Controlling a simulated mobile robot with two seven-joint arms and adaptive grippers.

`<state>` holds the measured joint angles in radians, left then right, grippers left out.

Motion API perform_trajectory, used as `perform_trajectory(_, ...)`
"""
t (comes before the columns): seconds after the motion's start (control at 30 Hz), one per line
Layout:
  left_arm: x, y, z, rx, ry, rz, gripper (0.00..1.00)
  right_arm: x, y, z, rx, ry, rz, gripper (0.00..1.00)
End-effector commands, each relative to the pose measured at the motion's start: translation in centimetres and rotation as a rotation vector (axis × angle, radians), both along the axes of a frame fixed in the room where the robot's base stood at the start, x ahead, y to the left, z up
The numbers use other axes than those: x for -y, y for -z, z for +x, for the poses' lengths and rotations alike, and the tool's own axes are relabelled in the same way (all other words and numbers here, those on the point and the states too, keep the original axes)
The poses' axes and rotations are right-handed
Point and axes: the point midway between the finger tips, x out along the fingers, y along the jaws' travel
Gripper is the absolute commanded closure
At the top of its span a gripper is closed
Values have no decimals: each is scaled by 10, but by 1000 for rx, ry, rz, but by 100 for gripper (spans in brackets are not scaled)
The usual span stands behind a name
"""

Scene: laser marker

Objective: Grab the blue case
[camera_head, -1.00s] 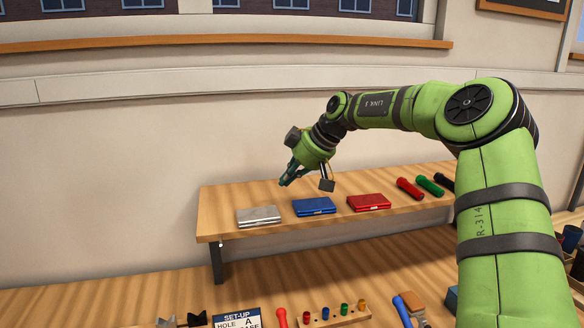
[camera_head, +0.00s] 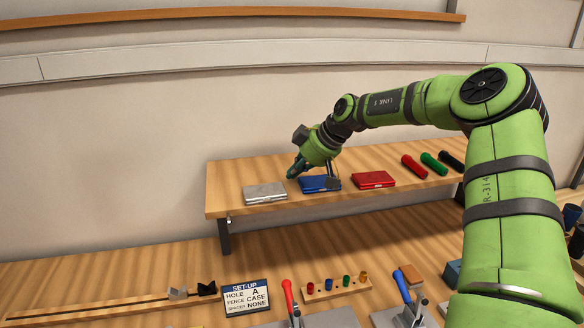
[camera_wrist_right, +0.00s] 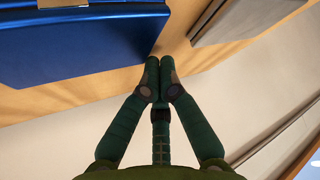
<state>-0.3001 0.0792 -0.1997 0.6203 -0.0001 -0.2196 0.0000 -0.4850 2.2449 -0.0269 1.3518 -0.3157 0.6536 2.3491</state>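The blue case (camera_head: 318,184) lies flat on the raised wooden shelf, between a silver case (camera_head: 265,194) and a red case (camera_head: 374,180). My right gripper (camera_head: 292,173) is just above the shelf by the blue case and partly covers it. In the right wrist view the blue case (camera_wrist_right: 80,45) fills the upper left. There the fingertips (camera_wrist_right: 160,72) of my right gripper are together, with nothing seen between them. They are beside the case; whether they touch it I cannot tell. My left gripper is not in view.
Red (camera_head: 413,166), green (camera_head: 434,163) and black (camera_head: 452,160) cylinders lie on the shelf's right part. The silver case also shows in the right wrist view (camera_wrist_right: 235,20). A set-up sign (camera_head: 246,298) and a peg block (camera_head: 338,287) stand on the bench below. A wall is behind.

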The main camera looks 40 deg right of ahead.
Motion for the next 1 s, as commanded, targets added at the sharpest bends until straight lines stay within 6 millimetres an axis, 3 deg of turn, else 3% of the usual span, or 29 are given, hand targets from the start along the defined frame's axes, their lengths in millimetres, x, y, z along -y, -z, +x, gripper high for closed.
perform_trajectory(0.27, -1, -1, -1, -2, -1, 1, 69, 1, -2, -5, 1, 0, 0, 100)
perform_trajectory(0.6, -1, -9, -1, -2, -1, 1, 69, 12, -2, -44, 1, -1, 2, 100)
perform_trajectory(1.0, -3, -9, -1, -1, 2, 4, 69, 13, 0, -47, 0, -1, 0, 100)
